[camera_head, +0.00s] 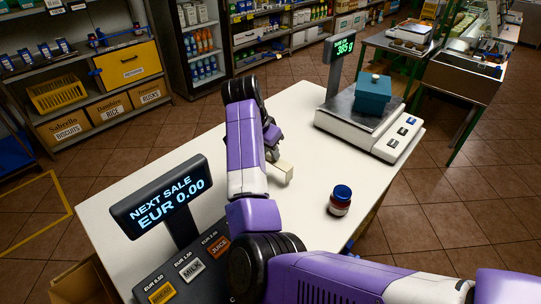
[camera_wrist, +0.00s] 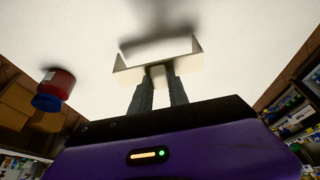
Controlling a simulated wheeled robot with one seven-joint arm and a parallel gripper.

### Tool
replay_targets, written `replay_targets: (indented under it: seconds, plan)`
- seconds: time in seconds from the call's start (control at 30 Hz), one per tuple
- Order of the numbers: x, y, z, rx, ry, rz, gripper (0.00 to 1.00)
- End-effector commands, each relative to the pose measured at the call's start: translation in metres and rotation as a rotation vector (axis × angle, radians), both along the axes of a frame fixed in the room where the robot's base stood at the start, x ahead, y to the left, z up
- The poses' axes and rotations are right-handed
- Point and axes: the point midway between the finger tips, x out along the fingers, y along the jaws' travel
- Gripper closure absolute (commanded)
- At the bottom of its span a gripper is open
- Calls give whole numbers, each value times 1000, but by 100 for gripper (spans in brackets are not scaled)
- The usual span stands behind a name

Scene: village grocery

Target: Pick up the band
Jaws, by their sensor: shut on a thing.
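The band (camera_wrist: 187,64) is a cream, angular loop at my fingertips in the wrist view. In the head view it shows as a small pale piece (camera_head: 285,170) beside my purple arm, over the white counter. My gripper (camera_wrist: 160,75) is shut on the near side of the band, with a dark finger on each side of a narrow pale part. A blurred dark shadow lies on the white surface beyond the band. I cannot tell how far the band is above the counter. My arm hides part of my gripper in the head view.
A red jar with a blue lid (camera_head: 340,200) stands on the counter (camera_head: 240,287), right of the band. A scale (camera_head: 365,125) bearing a teal box (camera_head: 373,94) stands at the far right. A price display (camera_head: 160,196) and product keys are at the left. Clear counter surrounds the jar.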

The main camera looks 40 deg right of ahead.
Motion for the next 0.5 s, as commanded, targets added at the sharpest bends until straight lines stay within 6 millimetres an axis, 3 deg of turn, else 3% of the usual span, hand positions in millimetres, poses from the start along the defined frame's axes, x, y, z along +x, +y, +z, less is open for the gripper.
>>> replay_targets:
  seconds: [0.17,0.5]
  plan:
    - [1,-1,34,-1,-7,-3,100]
    - [1,-1,141,-1,-8,-4,100]
